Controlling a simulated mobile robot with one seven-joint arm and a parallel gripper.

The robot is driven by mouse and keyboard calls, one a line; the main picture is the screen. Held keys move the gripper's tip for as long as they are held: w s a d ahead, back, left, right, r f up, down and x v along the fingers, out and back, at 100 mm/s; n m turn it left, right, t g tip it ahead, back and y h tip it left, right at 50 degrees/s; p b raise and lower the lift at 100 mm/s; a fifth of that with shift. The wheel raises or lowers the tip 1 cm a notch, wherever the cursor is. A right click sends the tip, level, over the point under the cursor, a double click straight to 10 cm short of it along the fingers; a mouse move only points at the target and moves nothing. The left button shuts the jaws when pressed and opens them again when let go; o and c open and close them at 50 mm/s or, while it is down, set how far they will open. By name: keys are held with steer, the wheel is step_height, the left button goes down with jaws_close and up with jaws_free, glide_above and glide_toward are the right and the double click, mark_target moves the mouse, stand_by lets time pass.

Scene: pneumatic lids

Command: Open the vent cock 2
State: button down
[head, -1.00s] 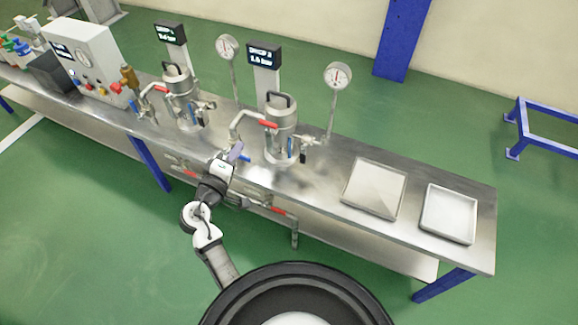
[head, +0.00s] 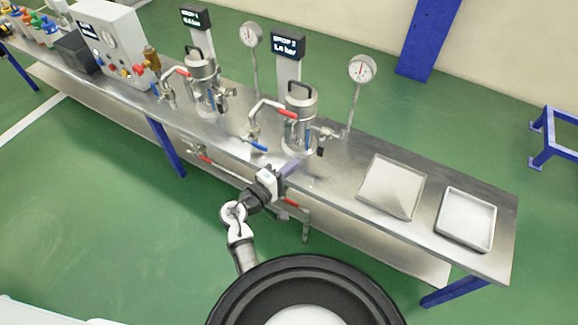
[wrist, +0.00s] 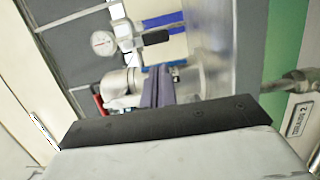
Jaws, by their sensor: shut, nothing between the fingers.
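Vessel 2 (head: 299,123), a steel pot with a carrying handle, stands on the bench below the display reading 1.4 bar or close to it. A valve with a blue lever (head: 308,139) and a black tag (head: 320,152) is on its right side; I cannot tell for sure which lever is the vent cock 2. Another blue lever (head: 257,145) lies to its lower left. My gripper (head: 290,167) is shut and empty at the bench's front edge, in front of the vessel and apart from it. The wrist view shows its fingers (wrist: 158,88), with the vessel (wrist: 122,83) and a blue lever (wrist: 163,21) beyond.
A red lever (head: 287,113) sits on the vessel's inlet pipe. A gauge (head: 362,69) stands on a thin post at right. Drain pipework (head: 306,225) hangs under the front edge. Two trays (head: 383,207) (head: 491,219) lie right. Vessel 1 (head: 202,82) stands left.

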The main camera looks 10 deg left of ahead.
mark_target(320, 151)
steer(key=x, duration=0.6)
steer(key=shift+w+d+p, duration=0.2)
steer(key=shift+w+p, duration=0.05)
steer(key=shift+p, duration=0.1)
